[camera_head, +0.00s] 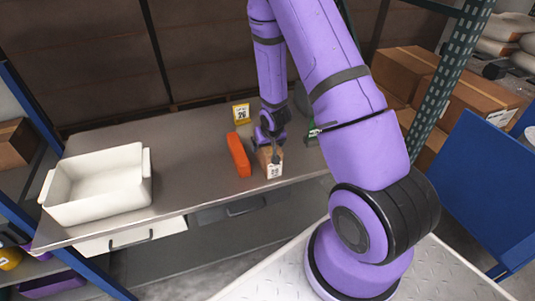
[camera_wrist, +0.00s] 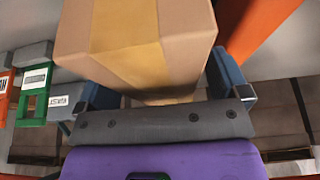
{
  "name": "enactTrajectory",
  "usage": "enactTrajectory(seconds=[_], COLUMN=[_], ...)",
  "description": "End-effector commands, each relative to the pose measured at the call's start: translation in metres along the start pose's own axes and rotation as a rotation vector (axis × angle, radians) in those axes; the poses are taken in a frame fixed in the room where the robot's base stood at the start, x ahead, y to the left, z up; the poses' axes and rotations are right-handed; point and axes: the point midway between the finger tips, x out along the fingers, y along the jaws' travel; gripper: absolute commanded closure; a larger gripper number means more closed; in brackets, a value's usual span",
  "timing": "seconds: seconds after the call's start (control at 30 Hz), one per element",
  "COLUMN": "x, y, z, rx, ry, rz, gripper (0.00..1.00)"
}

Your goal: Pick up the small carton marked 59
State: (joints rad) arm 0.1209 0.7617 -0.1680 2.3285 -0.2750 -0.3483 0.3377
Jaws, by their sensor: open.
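A small brown carton (camera_head: 264,157) stands near the front edge of the grey bench, with a white label facing out. The label's number is too small to read surely. My gripper (camera_head: 270,140) is right at the carton, reaching down from behind and above. In the wrist view the carton (camera_wrist: 140,35), with a tan tape strip, lies between the two blue-grey fingers of my gripper (camera_wrist: 158,88). The fingers are open, one on each side, with the right one close to the carton. The carton's label is hidden in the wrist view.
An orange block (camera_head: 238,155) stands just left of the carton. A yellow number sign (camera_head: 241,114) is behind it. A green-edged item (camera_head: 313,133) is to the right, partly hidden by my arm. A white tote (camera_head: 97,212) occupies the bench's left. Bench (camera_head: 190,170) space between is clear.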

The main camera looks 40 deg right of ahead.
Motion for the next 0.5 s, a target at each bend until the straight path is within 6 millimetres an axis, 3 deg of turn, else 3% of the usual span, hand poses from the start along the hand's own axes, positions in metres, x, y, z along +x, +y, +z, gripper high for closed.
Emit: enactTrajectory(seconds=[0.03, 0.07, 0.4, 0.5], x=[0.0, 0.0, 0.0, -0.0002], y=[0.0, 0.0, 0.0, 0.0], z=[0.0, 0.0, 0.0001, -0.0002], rx=[0.0, 0.0, 0.0, 0.0], ry=[0.0, 0.0, 0.0, 0.0], rz=[0.0, 0.0, 0.0, 0.0], gripper=[0.06, 0.13, 0.91, 0.95])
